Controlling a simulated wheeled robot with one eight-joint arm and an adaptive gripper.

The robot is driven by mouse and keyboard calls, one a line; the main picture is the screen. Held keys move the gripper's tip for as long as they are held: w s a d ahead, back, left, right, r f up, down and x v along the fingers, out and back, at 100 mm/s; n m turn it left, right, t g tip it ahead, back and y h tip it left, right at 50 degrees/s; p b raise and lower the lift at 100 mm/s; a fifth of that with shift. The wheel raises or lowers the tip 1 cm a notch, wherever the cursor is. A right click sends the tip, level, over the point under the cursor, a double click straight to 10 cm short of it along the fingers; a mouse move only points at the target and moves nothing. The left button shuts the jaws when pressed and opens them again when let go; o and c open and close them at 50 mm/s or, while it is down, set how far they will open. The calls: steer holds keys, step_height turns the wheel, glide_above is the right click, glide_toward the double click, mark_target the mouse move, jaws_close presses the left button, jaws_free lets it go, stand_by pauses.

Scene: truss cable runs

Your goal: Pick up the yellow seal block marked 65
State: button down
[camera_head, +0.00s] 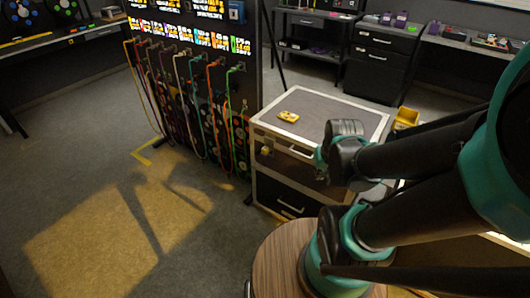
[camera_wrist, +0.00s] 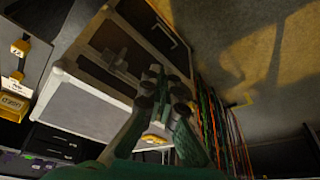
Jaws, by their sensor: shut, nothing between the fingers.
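A small yellow block (camera_head: 288,116) lies on the grey top of the case (camera_head: 330,110), near its back left edge. Its marking is too small to read. My gripper (camera_head: 320,160) is near the front edge of the case, partly hidden by my arm, and apart from the block. In the wrist view my gripper (camera_wrist: 156,72) has its fingertips together with nothing held. A yellow piece (camera_wrist: 155,139) shows between the finger bases there; I cannot tell whether it is the same block.
A rack with hanging coloured cables (camera_head: 200,100) stands left of the case. A yellow bin (camera_head: 405,118) is right of it, also in the wrist view (camera_wrist: 15,105). Black drawers (camera_head: 380,60) and benches stand behind. The floor at left is clear.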

steer(key=c, duration=2.3)
jaws_free()
steer(key=shift+o, duration=1.2)
steer(key=o, duration=0.7)
steer(key=shift+m, duration=0.5)
steer(key=w, duration=0.1)
steer(key=w+a+r, duration=0.1)
steer(key=w, duration=0.2)
steer(key=shift+w+a+r, duration=0.35)
steer(key=shift+a, duration=0.05)
steer(key=shift+o, duration=0.7)
steer(key=w+a+r+m+h, duration=0.1)
steer(key=w+a, duration=0.3)
steer(key=w, duration=0.4)
steer(key=shift+a+r+m+g, duration=0.2)
steer(key=shift+a+m+g, duration=0.1)
steer(key=shift+m+g, duration=0.15)
steer(key=w+a+f+m+h, duration=0.2)
steer(key=w+a+m, duration=0.2)
steer(key=w+a, duration=0.95)
glide_above(265, 148)
steer(key=s+a, duration=0.2)
steer(key=s, duration=0.1)
step_height(265, 148, down, 12)
steer(key=r, duration=0.1)
steer(key=shift+t, duration=0.25)
steer(key=shift+w+x, duration=0.15)
steer(key=shift+x, duration=1.3)
steer(key=shift+w+x, duration=0.1)
steer(key=shift+x, duration=1.4)
